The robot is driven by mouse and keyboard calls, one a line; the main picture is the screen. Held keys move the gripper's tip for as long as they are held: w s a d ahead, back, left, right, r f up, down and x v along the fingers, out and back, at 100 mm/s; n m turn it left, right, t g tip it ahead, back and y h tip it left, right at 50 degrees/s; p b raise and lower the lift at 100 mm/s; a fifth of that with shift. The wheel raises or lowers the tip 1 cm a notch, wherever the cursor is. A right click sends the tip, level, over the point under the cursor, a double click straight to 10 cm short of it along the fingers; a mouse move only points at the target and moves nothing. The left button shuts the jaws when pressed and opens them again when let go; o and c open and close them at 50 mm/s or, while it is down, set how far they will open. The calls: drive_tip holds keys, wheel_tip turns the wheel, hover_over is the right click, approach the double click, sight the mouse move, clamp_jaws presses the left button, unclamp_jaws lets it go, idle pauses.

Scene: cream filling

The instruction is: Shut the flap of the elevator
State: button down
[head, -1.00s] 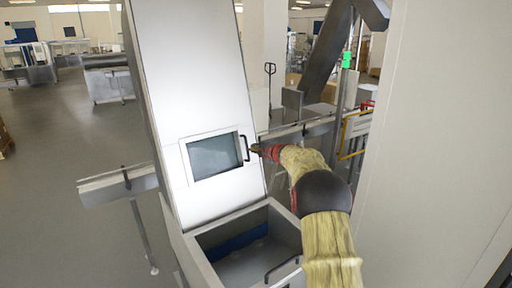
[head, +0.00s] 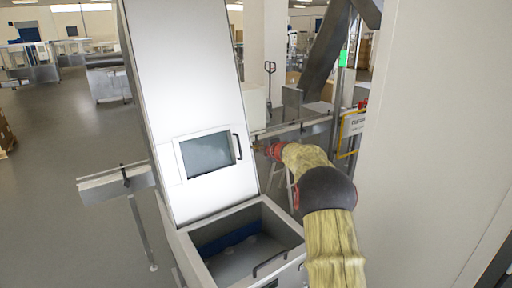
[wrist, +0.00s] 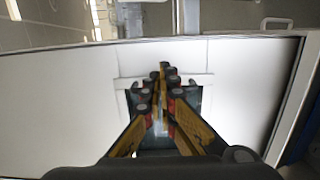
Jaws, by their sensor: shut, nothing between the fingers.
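The elevator (head: 190,75) is a tall, tilted white column in the head view. Its flap (head: 178,160) is a small framed panel with a grey window and a dark handle (head: 238,147) on its right edge. The flap looks about flush with the column; I cannot tell whether a small gap remains. My gripper (head: 257,148) is just right of the handle, apparently apart from it. In the wrist view, my gripper (wrist: 163,72) is shut and empty in front of the white column face (wrist: 60,100), its fingers covering much of what lies behind.
An open-topped hopper (head: 205,258) with its own dark handle (head: 268,264) sits below the flap. A steel conveyor (head: 300,130) runs behind my arm. A large pale panel (head: 430,130) stands close on the right. The floor at left is open.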

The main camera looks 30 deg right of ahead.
drive_tip(key=s+d+r, duration=0.1)
drive_tip(key=s+d, duration=0.3)
drive_tip(key=d, duration=0.3)
drive_tip(key=shift+d+p, duration=0.15)
drive_tip(key=shift+p, duration=0.2)
